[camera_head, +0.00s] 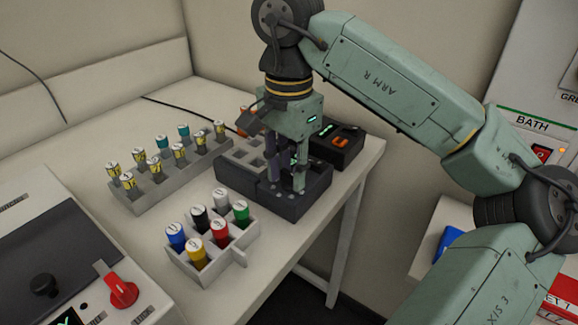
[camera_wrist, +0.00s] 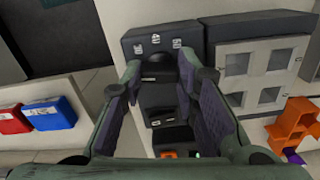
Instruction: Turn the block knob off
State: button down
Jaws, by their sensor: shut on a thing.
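The dark block unit (camera_wrist: 200,38) shows in the wrist view with several small white marks on its top near the left end. The dark block knob (camera_wrist: 160,72) sits just below these marks, between the fingers. My gripper (camera_wrist: 160,76) is shut on it, with purple-grey pads on both sides. The knob's exact turn is too dark to tell. In the head view my gripper (camera_head: 285,180) points down at the block unit (camera_head: 318,190) near the table's right edge. The fingers hide the knob there.
A dark control box (camera_head: 342,142) with an orange part stands behind. A grey rack (camera_head: 150,192) of yellow-labelled vials and a tray (camera_head: 243,258) of coloured-cap bottles lie left. A red knob (camera_head: 122,291) is on the left machine. The BATH panel (camera_head: 535,130) is right.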

aim_at(289, 172)
jog(key=shift+n, duration=0.8)
jog(key=c, duration=1.2)
grip_release()
jog(key=shift+c, duration=0.2)
notch_tip(289, 172, up, 12)
